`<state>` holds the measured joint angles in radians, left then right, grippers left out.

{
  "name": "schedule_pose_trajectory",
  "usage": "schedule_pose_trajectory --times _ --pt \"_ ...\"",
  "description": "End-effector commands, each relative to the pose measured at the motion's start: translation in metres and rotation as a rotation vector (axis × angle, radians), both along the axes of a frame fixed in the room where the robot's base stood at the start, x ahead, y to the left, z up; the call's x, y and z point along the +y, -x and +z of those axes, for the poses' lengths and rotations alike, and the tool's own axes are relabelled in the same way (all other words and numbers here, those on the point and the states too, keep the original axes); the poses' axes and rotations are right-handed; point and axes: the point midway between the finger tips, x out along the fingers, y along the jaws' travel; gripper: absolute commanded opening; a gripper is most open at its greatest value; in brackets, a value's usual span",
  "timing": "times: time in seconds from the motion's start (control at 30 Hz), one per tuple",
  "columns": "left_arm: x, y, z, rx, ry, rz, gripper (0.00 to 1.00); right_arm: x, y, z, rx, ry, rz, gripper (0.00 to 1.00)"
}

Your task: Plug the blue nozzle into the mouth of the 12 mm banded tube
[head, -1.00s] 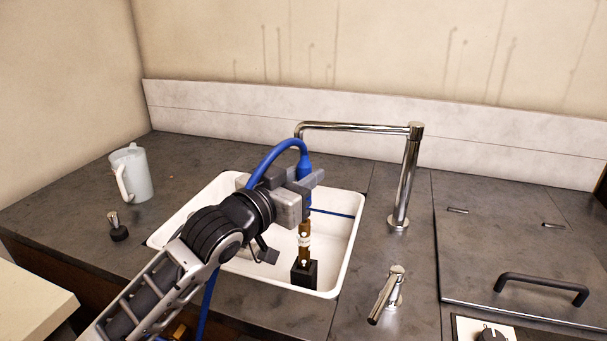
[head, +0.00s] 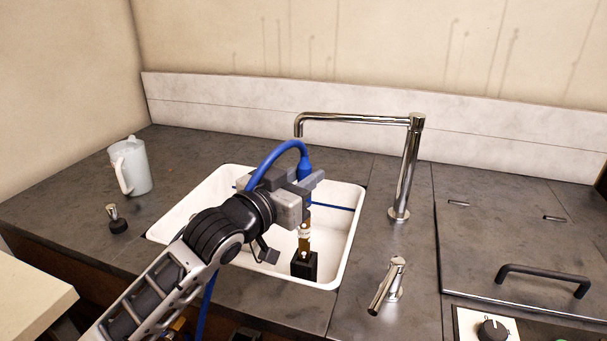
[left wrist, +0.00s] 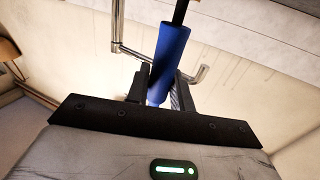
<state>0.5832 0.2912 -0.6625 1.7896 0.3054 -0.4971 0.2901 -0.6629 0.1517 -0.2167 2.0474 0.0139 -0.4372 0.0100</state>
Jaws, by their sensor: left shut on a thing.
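The blue nozzle (head: 305,168), with its blue hose arching to the left, is upright in my left gripper (head: 308,192), which is shut on it over the sink. In the left wrist view the nozzle (left wrist: 168,60) is a blue cylinder between the dark fingers. The brass tube (head: 304,240) with a pale band stands upright in a black block (head: 304,266) in the sink, directly below the nozzle. The gripper hides part of the nozzle's lower end and the tube's mouth. I cannot tell whether they touch. My right gripper is not in view.
The white sink (head: 349,240) is set in a dark counter. A chrome faucet (head: 408,165) rises behind and right, its spout reaching over the sink. A tap lever (head: 388,287) stands at front right. A pale jug (head: 131,167) and small stopper (head: 116,218) stand left.

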Motion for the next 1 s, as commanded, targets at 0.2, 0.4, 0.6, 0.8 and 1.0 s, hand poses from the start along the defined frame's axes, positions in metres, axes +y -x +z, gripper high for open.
schedule_pose_trajectory --times 0.2,0.4,0.6,0.8,1.0 --pt "0.000 0.000 -0.006 -0.002 0.001 0.000 0.00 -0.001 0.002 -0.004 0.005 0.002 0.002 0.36" --pt "0.000 0.000 -0.011 -0.001 0.001 0.000 0.00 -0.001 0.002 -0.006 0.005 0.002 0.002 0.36" --pt "0.000 0.000 -0.016 0.000 0.000 0.000 0.00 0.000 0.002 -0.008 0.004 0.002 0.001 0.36" --pt "0.000 0.000 -0.017 -0.001 0.000 0.000 0.48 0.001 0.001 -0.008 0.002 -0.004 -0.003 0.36" --pt "0.000 0.000 -0.017 0.001 -0.001 0.000 0.48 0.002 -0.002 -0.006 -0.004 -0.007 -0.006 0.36"
